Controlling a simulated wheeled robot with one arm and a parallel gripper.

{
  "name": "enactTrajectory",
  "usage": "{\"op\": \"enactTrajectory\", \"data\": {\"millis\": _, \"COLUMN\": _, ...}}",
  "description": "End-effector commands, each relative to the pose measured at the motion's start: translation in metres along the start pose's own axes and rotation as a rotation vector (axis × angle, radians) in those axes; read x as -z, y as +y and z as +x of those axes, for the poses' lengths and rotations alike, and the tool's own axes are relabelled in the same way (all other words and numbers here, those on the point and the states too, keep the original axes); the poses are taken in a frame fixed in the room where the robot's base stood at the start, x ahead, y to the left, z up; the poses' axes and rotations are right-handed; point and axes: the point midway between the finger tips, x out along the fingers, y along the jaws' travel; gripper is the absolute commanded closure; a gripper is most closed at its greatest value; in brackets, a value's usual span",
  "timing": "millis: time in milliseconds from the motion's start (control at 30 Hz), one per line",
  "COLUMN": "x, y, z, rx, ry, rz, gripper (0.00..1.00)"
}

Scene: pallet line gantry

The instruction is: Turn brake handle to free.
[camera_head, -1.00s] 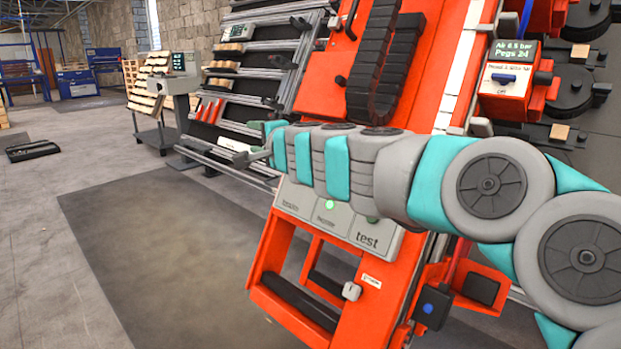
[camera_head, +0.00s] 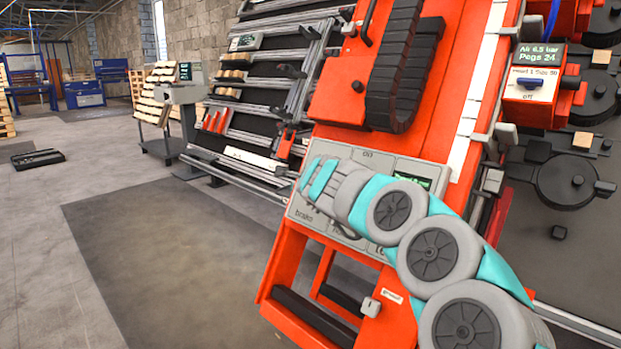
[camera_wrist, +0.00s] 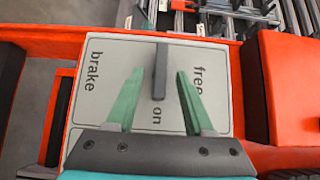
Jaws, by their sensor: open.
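The brake handle (camera_wrist: 161,70) is a dark grey bar on a pale grey panel (camera_wrist: 105,55), seen in the wrist view. The bar runs roughly up and down the picture, with "brake" printed to its left, "free" to its right and "on" just below it. My gripper (camera_wrist: 158,74) is open, its two green fingers on either side of the handle with a gap showing on each side. In the head view the same panel (camera_head: 303,213) sits on the orange gantry, and my arm hides the handle and my fingers.
An orange beam (camera_wrist: 285,85) rises beside the panel in the wrist view. Open floor (camera_head: 180,260) lies to the left.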

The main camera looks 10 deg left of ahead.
Motion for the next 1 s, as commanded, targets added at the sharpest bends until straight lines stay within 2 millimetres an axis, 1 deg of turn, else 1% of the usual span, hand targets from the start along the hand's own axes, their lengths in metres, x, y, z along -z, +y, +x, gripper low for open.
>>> {"op": "enactTrajectory", "data": {"millis": 100, "x": -0.001, "y": -0.001, "z": 0.009, "rx": 0.0, "ry": -0.002, "rz": 0.0, "gripper": 0.47}}
{"op": "enactTrajectory", "data": {"millis": 267, "x": -0.002, "y": 0.0, "z": 0.018, "rx": -0.001, "ry": -0.003, "rz": -0.001, "gripper": 0.47}}
{"op": "enactTrajectory", "data": {"millis": 600, "x": -0.001, "y": 0.0, "z": 0.02, "rx": 0.0, "ry": -0.003, "rz": -0.001, "gripper": 0.47}}
{"op": "enactTrajectory", "data": {"millis": 633, "x": -0.001, "y": 0.0, "z": 0.02, "rx": 0.001, "ry": -0.003, "rz": -0.001, "gripper": 0.49}}
{"op": "enactTrajectory", "data": {"millis": 1000, "x": -0.001, "y": 0.0, "z": 0.019, "rx": 0.001, "ry": -0.003, "rz": -0.001, "gripper": 0.9}}
